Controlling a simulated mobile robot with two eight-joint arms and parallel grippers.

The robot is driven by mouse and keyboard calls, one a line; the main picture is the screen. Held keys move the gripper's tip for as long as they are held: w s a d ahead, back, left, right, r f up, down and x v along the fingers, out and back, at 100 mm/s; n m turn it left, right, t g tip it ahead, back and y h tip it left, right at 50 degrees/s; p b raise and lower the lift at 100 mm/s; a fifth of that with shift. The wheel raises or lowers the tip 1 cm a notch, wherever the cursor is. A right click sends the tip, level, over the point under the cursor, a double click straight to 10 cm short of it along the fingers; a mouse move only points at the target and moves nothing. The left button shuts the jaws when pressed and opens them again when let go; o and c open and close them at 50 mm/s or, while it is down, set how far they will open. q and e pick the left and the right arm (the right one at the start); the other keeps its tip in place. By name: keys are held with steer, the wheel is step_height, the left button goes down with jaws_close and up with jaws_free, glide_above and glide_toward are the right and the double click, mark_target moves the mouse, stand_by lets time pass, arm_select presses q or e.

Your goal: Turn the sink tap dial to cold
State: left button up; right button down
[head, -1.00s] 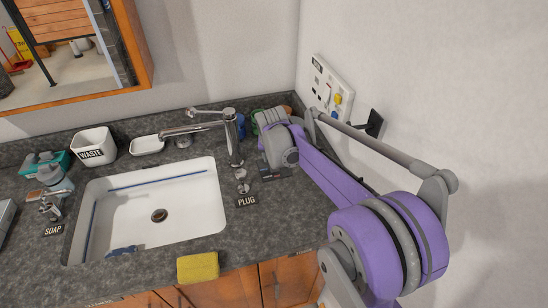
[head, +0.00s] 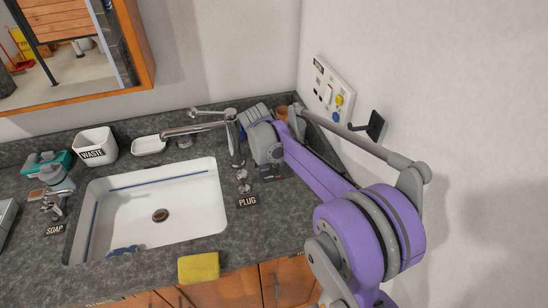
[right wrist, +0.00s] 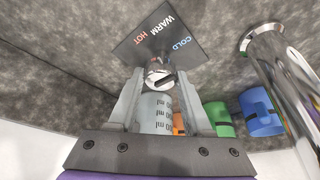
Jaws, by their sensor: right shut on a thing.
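The sink tap (head: 232,135) is chrome and stands behind the white sink (head: 207,200), its spout reaching left over the basin. The dial (right wrist: 160,76) is a small round metal knob with a dark slot, below the dark plate (right wrist: 152,35) marked COLD, WARM and HOT in the right wrist view. My right gripper (right wrist: 159,84) is shut on the dial, with one finger on each side of it. I cannot tell which mark the dial points to. In the head view my right forearm and wrist hide the dial and fingertips. My left gripper is not in view.
A grey cup with ml marks (right wrist: 155,113), a green cup (right wrist: 219,119) and a blue cup (right wrist: 262,112) stand close by the gripper. The tap post (right wrist: 270,60) rises right of it. A yellow sponge (head: 198,267) lies at the counter's front edge. The wall is close on the right.

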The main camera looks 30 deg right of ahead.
steer(key=shift+c, duration=1.7)
jaws_free()
steer(key=v, duration=1)
steer(key=shift+r, duration=0.4)
steer(key=shift+s+a, duration=0.1)
